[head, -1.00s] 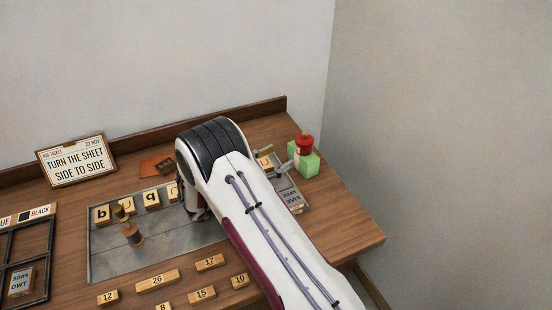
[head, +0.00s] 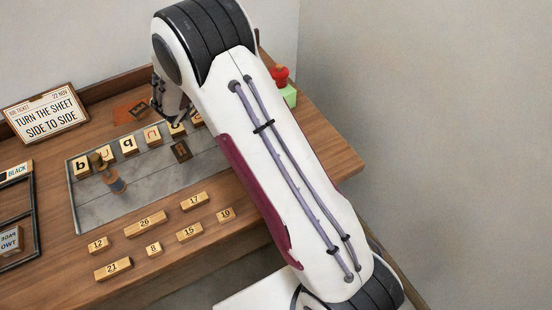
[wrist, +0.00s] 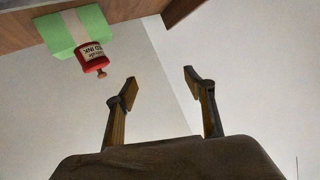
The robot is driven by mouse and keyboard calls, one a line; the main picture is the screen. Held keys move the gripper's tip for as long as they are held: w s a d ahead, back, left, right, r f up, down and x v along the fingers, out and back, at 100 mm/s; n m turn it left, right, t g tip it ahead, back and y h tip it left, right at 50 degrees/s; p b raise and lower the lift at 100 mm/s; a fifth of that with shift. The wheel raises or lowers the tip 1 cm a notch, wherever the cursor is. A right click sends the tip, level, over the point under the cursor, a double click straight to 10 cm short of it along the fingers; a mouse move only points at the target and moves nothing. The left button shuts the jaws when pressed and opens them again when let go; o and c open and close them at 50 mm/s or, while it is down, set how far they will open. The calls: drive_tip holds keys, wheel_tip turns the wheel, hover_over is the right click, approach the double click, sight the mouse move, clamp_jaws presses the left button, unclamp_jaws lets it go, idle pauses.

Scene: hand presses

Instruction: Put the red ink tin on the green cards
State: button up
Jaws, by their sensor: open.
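The red ink tin (head: 280,74) sits on the green cards (head: 289,96) at the back right of the bench, partly hidden by my arm. In the wrist view the tin (wrist: 92,58), with a label and a small knob, stands on the green cards (wrist: 66,32), which have a pale band. My gripper (wrist: 160,80) is open, with nothing between its fingers. It is apart from the tin, which shows up and left of the fingers.
A grey metal plate (head: 137,196) holds letter tiles and a wooden-handled item (head: 112,176). Number blocks (head: 146,223) lie in front. A framed sign (head: 45,113) stands at the back left, a dark frame (head: 15,215) at the left edge.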

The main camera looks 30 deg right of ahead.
drive_tip(key=w+a+r+n+t+y, duration=0.1)
drive_tip(key=a+r+n+t+y, duration=0.1)
drive_tip(key=a+r+y, duration=0.35)
drive_tip(key=s+a+r+n+y, duration=0.6)
drive_tip(key=s+a+r+y, duration=0.15)
drive_tip(key=s+r, duration=0.5)
drive_tip(key=s+d+f+n+g, duration=0.1)
drive_tip(key=s+f+g, duration=0.1)
drive_tip(key=s, duration=0.9)
drive_tip(key=s+d+f+n+g+h, duration=0.1)
drive_tip(key=s+f+n+g, duration=0.1)
drive_tip(key=s, duration=0.9)
drive_tip(key=s+d+f+n+g, duration=0.1)
drive_tip(key=s+d+f+g, duration=0.1)
drive_tip(key=s, duration=0.9)
drive_tip(key=shift+s+h, duration=0.2)
drive_tip(key=shift+h, duration=0.1)
drive_tip(key=shift+f, duration=0.1)
